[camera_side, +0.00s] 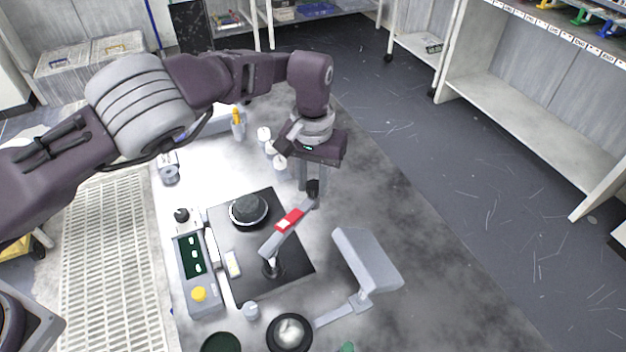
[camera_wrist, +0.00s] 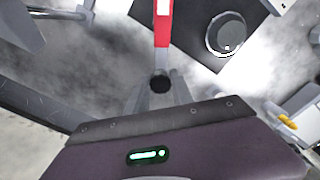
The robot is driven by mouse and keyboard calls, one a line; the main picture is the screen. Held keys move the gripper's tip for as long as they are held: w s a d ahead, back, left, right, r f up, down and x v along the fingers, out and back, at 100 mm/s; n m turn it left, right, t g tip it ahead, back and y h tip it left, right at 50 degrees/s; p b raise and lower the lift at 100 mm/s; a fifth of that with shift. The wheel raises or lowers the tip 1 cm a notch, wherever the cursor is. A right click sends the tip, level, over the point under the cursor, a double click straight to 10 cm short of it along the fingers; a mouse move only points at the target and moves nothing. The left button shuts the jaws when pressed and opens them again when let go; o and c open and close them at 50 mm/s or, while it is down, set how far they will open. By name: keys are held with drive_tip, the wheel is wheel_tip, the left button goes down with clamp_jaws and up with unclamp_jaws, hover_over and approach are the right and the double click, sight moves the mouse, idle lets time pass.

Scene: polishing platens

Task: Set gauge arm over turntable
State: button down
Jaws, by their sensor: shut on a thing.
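The gauge arm (camera_side: 273,242) is a grey bar with a red section, reaching from a dark post (camera_side: 272,268) on the black square plate toward my gripper. Its red section (camera_wrist: 163,22) also shows at the top of the wrist view. My gripper (camera_side: 312,187) points down and is shut on the black knob (camera_wrist: 160,84) at the arm's end. The turntable (camera_side: 248,209) is a round dark disc with a pale rim on the same plate, left of the arm; it also shows in the wrist view (camera_wrist: 226,34). The arm lies to the side of the disc, not over it.
A control box (camera_side: 194,268) with a green panel and yellow knob stands left of the plate (camera_side: 300,262). A grey angled shield (camera_side: 367,260) stands at the right. White bottles (camera_side: 265,135) stand behind.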

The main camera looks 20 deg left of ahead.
drive_tip(key=shift+w+a+r+n, duration=0.1)
drive_tip(key=shift+w+a+n, duration=0.1)
drive_tip(key=shift+a+n, duration=0.45)
drive_tip(key=s+a+n, duration=0.4)
drive_tip(key=a+n, duration=0.6)
drive_tip(key=a, duration=0.2)
drive_tip(key=shift+a+n, duration=0.25)
drive_tip(key=shift+n, duration=0.1)
drive_tip(key=shift+s+a, duration=0.1)
drive_tip(key=c, duration=1.1)
unclamp_jaws()
wheel_tip(320, 180, up, 7)
